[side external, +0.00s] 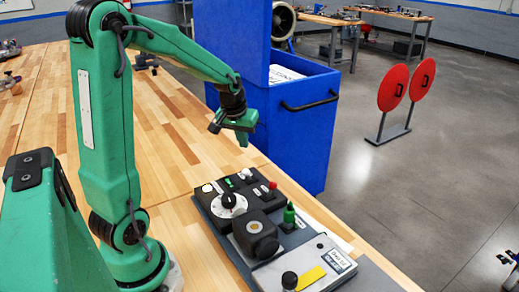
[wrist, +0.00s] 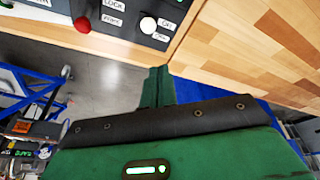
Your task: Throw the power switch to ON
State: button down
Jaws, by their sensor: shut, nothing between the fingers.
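A dark control box (side external: 258,190) at the far end of the panel carries a lever with a white ball knob (side external: 247,172) and one with a red ball knob (side external: 272,185). In the wrist view the white knob (wrist: 148,24) is beside small labels that seem to read OFF and ON; the red knob (wrist: 82,24) is beside a LOCK label. Which way the white-knobbed lever leans is hard to tell. My gripper (side external: 243,138) is shut and empty, in the air above and beyond the box, touching nothing. Its fingers (wrist: 158,82) also show in the wrist view.
The panel (side external: 225,228) also holds a black dial on a white disc (side external: 229,202), a dark block (side external: 255,234), a green part (side external: 290,215) and a grey box (side external: 315,262). A blue cabinet (side external: 300,135) stands past the wooden table (side external: 170,120). The tabletop left of the panel is clear.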

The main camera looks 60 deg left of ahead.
jog(key=shift+s+d+r, duration=0.15)
jog(key=shift+s+r, duration=0.25)
jog(key=shift+r, duration=0.05)
jog(key=s+d+r+m+t, duration=0.1)
jog(key=s+d+r+m, duration=0.2)
jog(key=s+d, duration=0.4)
jog(key=s+d+r+m+t+h, duration=0.1)
jog(key=s+d+r+m, duration=0.3)
jog(key=s+d, duration=0.3)
jog(key=d+r, duration=0.1)
jog(key=d, duration=0.3)
jog(key=shift+d+t+h, duration=0.3)
